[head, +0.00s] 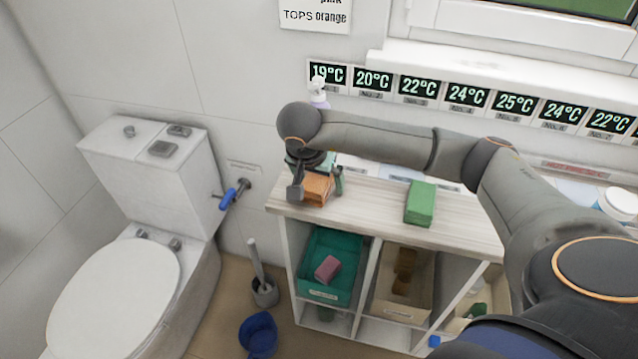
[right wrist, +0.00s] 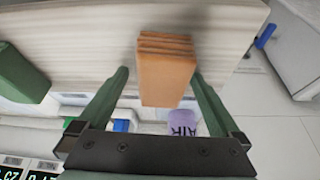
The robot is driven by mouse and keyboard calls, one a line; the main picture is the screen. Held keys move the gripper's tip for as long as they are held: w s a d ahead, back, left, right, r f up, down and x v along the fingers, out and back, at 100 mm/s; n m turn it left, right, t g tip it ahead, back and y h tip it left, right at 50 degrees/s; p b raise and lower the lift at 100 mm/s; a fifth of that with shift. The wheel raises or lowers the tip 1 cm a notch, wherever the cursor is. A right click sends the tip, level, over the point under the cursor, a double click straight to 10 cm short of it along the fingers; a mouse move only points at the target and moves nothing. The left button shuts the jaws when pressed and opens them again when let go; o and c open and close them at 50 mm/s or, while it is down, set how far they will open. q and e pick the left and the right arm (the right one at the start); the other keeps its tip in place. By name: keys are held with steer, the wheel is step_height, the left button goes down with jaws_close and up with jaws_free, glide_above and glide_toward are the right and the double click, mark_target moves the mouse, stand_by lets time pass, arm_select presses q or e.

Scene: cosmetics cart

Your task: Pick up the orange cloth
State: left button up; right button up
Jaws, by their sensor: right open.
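The orange cloth (head: 317,188) is a folded block on the left end of the wooden cart top (head: 375,212). In the right wrist view the cloth (right wrist: 166,72) lies between the two fingers, with a gap on each side. My right gripper (head: 315,186) is open and points down around the cloth; its fingertips also show in the right wrist view (right wrist: 160,73). Whether the fingers touch the cloth is not clear, but they look apart from it. My left gripper is not in view.
A green folded cloth (head: 420,204) lies right of the orange one. A bottle with a pump (head: 318,92) stands behind my right wrist. Below are a teal bin (head: 331,262) with a pink item and a beige bin (head: 403,285). A toilet (head: 130,270) stands at left.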

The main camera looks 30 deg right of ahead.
steer(key=c, duration=1.4)
